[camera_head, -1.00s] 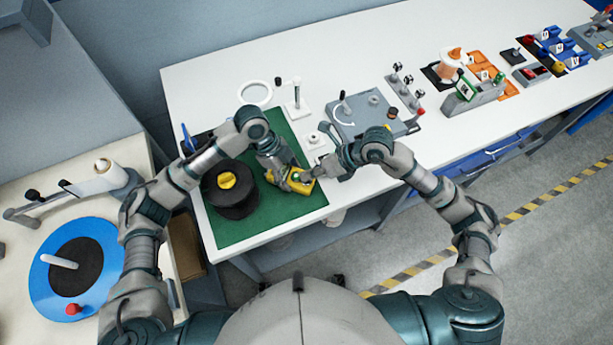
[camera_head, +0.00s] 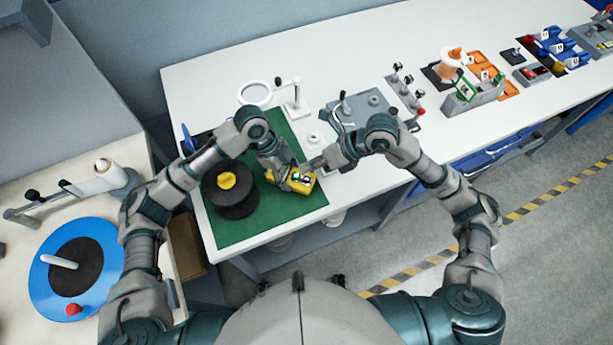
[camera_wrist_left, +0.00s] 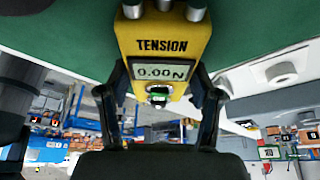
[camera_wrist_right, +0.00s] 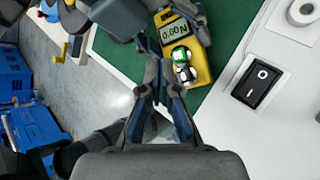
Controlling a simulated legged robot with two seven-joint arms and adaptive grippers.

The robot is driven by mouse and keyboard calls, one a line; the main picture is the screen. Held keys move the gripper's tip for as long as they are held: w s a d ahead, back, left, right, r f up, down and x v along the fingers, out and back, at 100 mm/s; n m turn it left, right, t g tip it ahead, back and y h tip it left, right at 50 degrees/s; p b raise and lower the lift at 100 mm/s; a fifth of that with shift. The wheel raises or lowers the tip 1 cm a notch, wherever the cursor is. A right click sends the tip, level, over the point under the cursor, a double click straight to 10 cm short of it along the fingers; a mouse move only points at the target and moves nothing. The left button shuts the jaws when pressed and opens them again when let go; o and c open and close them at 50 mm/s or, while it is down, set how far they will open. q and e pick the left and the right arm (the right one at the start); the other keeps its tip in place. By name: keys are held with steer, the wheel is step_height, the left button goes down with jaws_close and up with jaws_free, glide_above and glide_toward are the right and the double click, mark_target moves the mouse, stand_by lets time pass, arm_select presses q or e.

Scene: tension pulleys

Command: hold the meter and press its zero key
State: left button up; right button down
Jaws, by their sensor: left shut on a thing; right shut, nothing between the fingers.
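The yellow tension meter (camera_head: 300,182) is held over the green mat; its face is marked TENSION in the left wrist view (camera_wrist_left: 163,50). Its display (camera_wrist_left: 162,73) reads 0.00 N. My left gripper (camera_wrist_left: 160,85) is shut on the meter, a finger at each side. In the right wrist view the meter (camera_wrist_right: 172,35) shows a green key (camera_wrist_right: 180,55) and a white-and-black key (camera_wrist_right: 185,73). I cannot tell which is the zero key. My right gripper (camera_wrist_right: 160,88) is shut and empty, its tips beside the keys, apparently apart from them.
A black spool with a yellow hub (camera_head: 230,190) stands on the green mat (camera_head: 245,232) left of the meter. A black rocker switch (camera_wrist_right: 256,82) is right of the meter in the right wrist view. A magnifier ring (camera_head: 254,93) and a grey fixture (camera_head: 362,112) stand behind.

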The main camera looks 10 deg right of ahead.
steer(key=shift+r, duration=1)
arm_select(q)
steer(key=o, duration=1.5)
steer(key=shift+o, duration=0.2)
steer(key=shift+r, duration=0.1)
